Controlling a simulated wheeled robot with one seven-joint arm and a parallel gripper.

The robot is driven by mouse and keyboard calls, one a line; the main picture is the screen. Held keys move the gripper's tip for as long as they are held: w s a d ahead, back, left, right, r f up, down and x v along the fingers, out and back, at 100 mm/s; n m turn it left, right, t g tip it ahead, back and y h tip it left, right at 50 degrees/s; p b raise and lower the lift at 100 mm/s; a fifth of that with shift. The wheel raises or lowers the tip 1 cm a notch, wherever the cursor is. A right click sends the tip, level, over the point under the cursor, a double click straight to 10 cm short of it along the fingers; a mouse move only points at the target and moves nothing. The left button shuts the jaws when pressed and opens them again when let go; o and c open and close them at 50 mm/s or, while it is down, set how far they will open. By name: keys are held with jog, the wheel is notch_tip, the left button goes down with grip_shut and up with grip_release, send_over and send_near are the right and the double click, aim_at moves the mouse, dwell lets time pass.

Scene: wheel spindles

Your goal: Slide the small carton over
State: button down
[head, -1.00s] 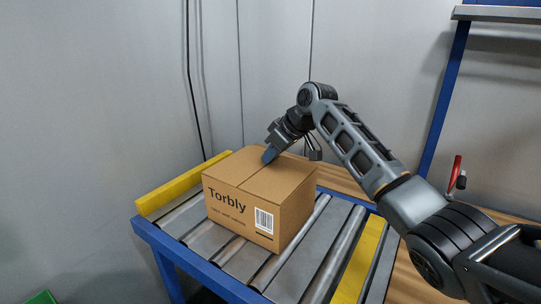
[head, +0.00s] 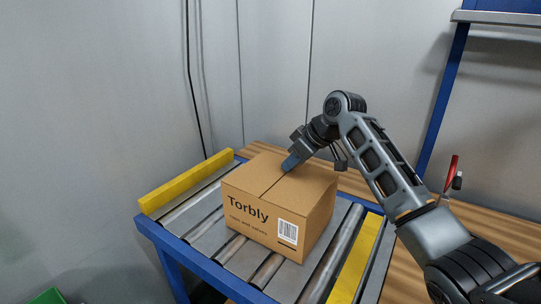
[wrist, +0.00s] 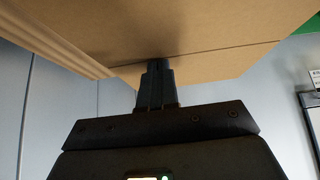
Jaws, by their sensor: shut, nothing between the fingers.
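The small carton (head: 279,207) is a brown box marked "Torbly" with a barcode label on its front. It sits upright on the roller conveyor (head: 182,254). My gripper (head: 287,166) is shut and empty, with its fingertips at the top of the carton near the lid seam. In the wrist view the shut fingers (wrist: 157,70) reach the brown surface of the carton (wrist: 215,40). Firm contact cannot be told for certain.
A yellow rail (head: 186,182) edges the conveyor at the left, and a yellow strip (head: 357,263) runs along its right side. A wooden table (head: 425,236) lies behind and to the right. A red lever (head: 452,168) stands there. Bare rollers show left of the carton.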

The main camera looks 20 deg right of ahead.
jog(key=shift+s+a+f, duration=0.15)
jog(key=shift+f, duration=0.3)
jog(key=shift+r+p, duration=0.7)
jog(key=shift+r, duration=0.2)
jog(key=shift+p, duration=0.45)
jog(key=s+d+b, duration=0.2)
jog(key=s+d, duration=0.5)
jog(key=s, duration=0.3)
jog(key=s+d+b, duration=0.2)
jog(key=s+d, duration=0.5)
jog(key=s, duration=0.3)
jog(key=shift+d, duration=0.4)
jog(key=shift+s, duration=0.1)
